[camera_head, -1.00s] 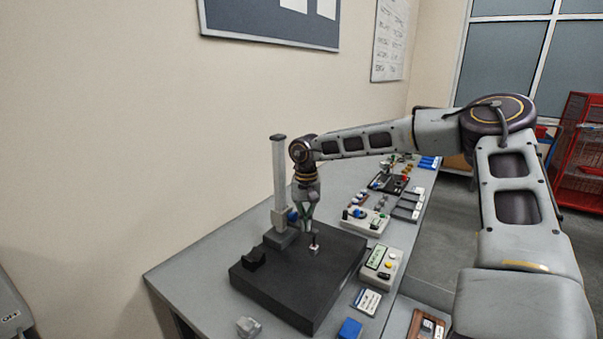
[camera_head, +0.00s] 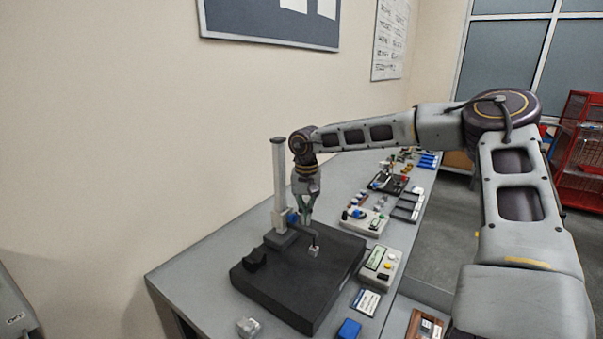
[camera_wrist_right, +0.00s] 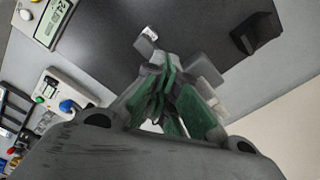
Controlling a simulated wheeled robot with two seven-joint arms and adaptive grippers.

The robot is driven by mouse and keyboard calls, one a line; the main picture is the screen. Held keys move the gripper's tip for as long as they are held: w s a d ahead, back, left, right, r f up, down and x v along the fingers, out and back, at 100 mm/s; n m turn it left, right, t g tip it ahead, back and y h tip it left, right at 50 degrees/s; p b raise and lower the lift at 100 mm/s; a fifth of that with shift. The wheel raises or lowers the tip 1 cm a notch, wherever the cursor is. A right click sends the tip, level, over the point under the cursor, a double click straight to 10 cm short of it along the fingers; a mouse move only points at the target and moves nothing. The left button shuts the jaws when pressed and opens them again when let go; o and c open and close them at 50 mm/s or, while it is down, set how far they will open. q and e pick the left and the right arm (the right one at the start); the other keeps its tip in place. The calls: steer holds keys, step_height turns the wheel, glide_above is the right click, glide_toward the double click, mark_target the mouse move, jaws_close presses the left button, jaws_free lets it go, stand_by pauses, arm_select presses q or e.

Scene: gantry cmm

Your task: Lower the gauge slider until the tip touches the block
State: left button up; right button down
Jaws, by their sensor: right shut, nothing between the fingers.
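The height gauge stands on the black plate (camera_head: 300,285), with an upright light column (camera_head: 279,175). My left gripper is out of view.
A dark V-shaped block (camera_head: 255,259) lies on the plate's left. A readout box (camera_head: 380,264), a blue block (camera_head: 349,328) and a card (camera_head: 366,301) are close to the plate's right side. More fixtures stand farther along the bench.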

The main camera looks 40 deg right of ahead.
steer(key=shift+r+p, duration=1.1)
steer(key=shift+r, duration=0.95)
step_height(320, 180, up, 9)
steer(key=p, duration=0.9)
glide_above(306, 228)
steer(key=shift+a+r, duration=0.1)
steer(key=shift+r+p, duration=0.5)
steer(key=shift+p, duration=0.05)
